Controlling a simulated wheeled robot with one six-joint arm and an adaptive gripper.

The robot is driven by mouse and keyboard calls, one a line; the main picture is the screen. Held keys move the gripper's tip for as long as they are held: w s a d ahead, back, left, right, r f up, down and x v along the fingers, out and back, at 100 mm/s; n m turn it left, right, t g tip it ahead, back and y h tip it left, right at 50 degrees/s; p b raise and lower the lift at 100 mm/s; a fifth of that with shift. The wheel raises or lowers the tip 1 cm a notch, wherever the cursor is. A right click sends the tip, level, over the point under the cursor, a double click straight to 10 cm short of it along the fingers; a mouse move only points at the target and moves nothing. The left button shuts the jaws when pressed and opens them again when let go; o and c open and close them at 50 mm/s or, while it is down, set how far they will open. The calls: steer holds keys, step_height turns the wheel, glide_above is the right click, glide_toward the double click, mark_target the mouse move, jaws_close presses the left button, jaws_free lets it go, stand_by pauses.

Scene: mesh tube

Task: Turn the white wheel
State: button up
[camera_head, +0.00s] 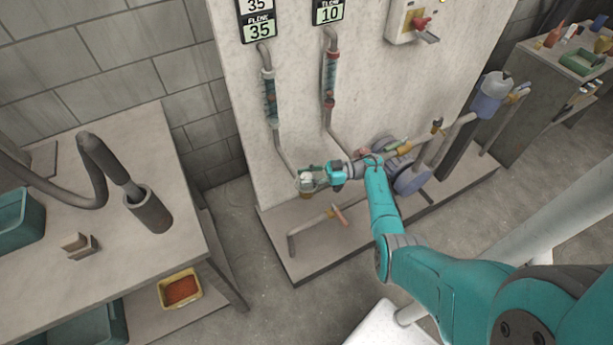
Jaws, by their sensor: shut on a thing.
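The white wheel (305,177) is small and pale in the head view, at the lower end of the left pipe on the panel. My gripper (313,180) reaches it from the right, with its fingers at the wheel. The gripper is shut on the white wheel. The fingers hide part of the wheel, and its turn angle is too small to tell.
The upright panel (290,90) carries a left glass tube (270,98), a right glass tube (329,80) and a red knob (421,23). A bench (110,255) stands left, with floor between.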

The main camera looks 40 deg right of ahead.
steer(key=shift+r, duration=0.1)
steer(key=o, duration=1.2)
steer(key=shift+c, duration=0.2)
steer(key=v, duration=1.2)
steer(key=shift+a, duration=0.1)
